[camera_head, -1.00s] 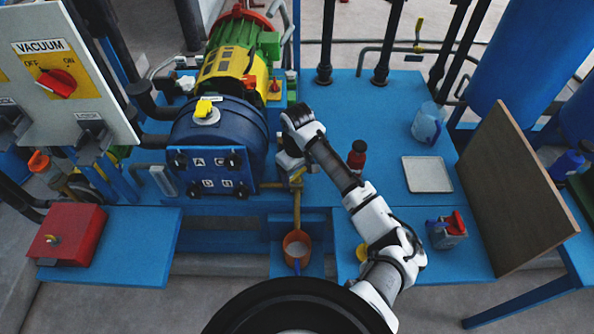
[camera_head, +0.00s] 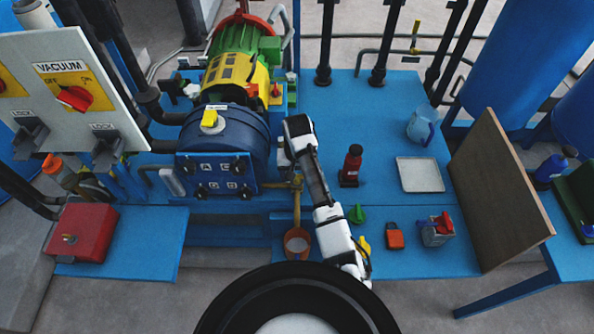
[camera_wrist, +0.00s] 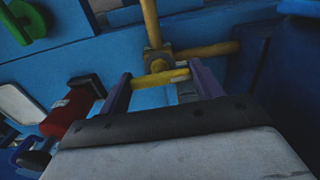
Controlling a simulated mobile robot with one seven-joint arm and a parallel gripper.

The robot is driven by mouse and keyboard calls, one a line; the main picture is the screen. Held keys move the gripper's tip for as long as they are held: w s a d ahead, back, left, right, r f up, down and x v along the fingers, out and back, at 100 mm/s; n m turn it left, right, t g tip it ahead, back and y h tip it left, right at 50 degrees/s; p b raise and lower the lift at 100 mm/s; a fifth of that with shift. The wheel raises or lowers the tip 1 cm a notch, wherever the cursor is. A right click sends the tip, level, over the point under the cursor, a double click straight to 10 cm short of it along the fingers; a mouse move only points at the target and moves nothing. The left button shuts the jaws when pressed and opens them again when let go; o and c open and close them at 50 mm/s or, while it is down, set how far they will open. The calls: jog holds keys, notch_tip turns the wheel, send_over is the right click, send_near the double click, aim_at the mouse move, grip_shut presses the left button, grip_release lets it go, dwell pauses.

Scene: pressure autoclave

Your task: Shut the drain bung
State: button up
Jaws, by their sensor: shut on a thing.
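The drain fitting is a yellow pipe with a valve-like bung (camera_head: 296,182) at the lower right of the blue autoclave vessel (camera_head: 220,135). In the wrist view the drain bung's yellow bar handle (camera_wrist: 160,80) lies across between my two purple fingers, just below the yellow fitting. My gripper (camera_wrist: 160,84) is shut on this handle. In the head view my forearm hides most of my gripper and part of the fitting. An orange bucket (camera_head: 297,243) stands under the yellow pipe.
A red bottle (camera_head: 351,166), a pale tray (camera_head: 420,175), an orange padlock (camera_head: 394,236) and a green piece (camera_head: 356,214) are on the blue bench right of my arm. A brown board (camera_head: 500,190) stands farther right. The vacuum panel (camera_head: 75,85) is at left.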

jog(key=shift+m, duration=0.3)
jog(key=o, duration=1)
jog(key=shift+r+p, duration=0.55)
jog(key=shift+r, duration=6.35)
